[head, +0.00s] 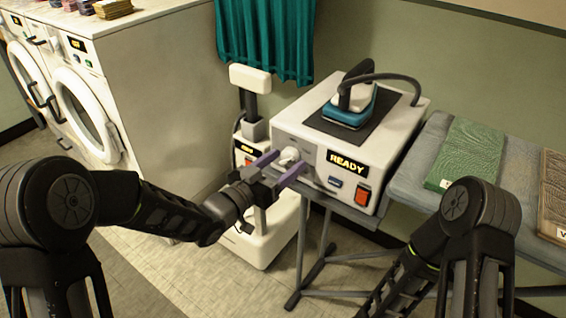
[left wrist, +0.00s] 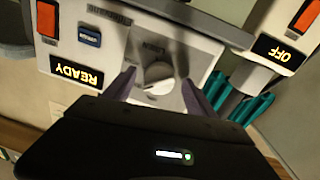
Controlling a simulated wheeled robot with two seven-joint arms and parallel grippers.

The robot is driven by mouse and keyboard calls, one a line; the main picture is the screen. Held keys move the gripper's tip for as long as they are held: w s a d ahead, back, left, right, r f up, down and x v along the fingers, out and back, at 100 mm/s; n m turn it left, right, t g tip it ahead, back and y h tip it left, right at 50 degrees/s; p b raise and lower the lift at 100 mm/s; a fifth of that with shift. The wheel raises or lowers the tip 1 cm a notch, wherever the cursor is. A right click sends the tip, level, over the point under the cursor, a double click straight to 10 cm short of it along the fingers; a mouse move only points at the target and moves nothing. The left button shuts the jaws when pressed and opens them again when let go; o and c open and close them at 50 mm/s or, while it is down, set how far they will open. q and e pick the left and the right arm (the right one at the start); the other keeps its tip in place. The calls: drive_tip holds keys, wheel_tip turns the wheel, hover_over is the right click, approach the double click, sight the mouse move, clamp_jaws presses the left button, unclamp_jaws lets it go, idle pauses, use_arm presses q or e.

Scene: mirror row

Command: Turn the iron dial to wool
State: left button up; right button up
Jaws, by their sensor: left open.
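The iron (head: 349,104) rests on a dark mat on top of a white station box (head: 388,154). The box front carries a READY display, a blue button and an orange switch. The white dial (head: 289,155) is on the left of that front; it also shows in the left wrist view (left wrist: 158,77). My left gripper (head: 284,163) is open at the dial, with its purple fingers on either side of the knob. It shows in the left wrist view too (left wrist: 160,88). I cannot tell whether the fingers touch the knob. The dial's setting is too small to read. My right gripper is not visible.
A white steamer stand (head: 270,235) with an OFF display in the wrist view stands left of the box. White washers (head: 85,115) are at the left. A padded board (head: 416,178) with a green folded cloth (head: 466,152) is at the right. A teal curtain (head: 265,38) hangs behind.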

use_arm(q)
drive_tip(key=shift+c, duration=0.3)
drive_tip(key=c, duration=1.3)
drive_tip(key=shift+f+m+b, duration=0.1)
drive_tip(key=shift+m+b, duration=0.6)
drive_tip(key=shift+b, duration=0.35)
drive_tip(key=m+b, duration=0.6)
drive_tip(key=b, duration=0.3)
drive_tip(key=shift+m+y, duration=0.3)
drive_tip(key=shift+r+m+b, duration=0.25)
drive_tip(key=shift+m+b, duration=0.65)
drive_tip(key=shift+b, duration=0.05)
